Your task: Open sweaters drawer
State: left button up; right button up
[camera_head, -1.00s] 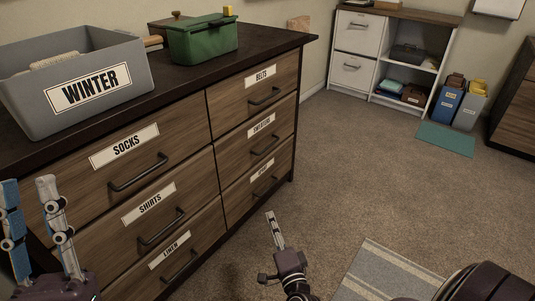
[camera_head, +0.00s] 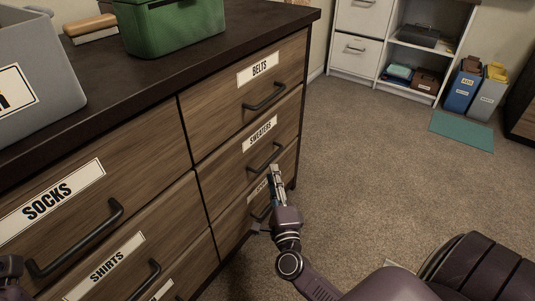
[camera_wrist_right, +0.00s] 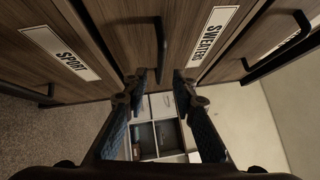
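The sweaters drawer (camera_head: 230,158) is the middle right drawer of the brown wooden dresser and is closed. Its label reads SWEATERS. Its dark bar handle (camera_head: 264,157) runs across the front, and it also shows in the right wrist view (camera_wrist_right: 161,48). My right gripper (camera_head: 275,168) is just in front of this handle, near its right end. In the right wrist view, the fingers of my right gripper (camera_wrist_right: 160,82) are apart, with the handle in line with the gap. I cannot tell if they touch it. My left gripper's fingers are out of view.
The belts drawer (camera_head: 228,100) above and the sport drawer (camera_head: 232,222) below are closed, with similar handles. A green box (camera_head: 175,25) and a grey bin (camera_head: 35,90) stand on the dresser top.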

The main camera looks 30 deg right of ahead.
aim_at(270, 159)
jog(key=b+x, duration=0.1)
jog(key=x, duration=0.5)
jog(key=shift+w+d, duration=0.1)
jog(key=shift+w, duration=0.1)
grip_shut()
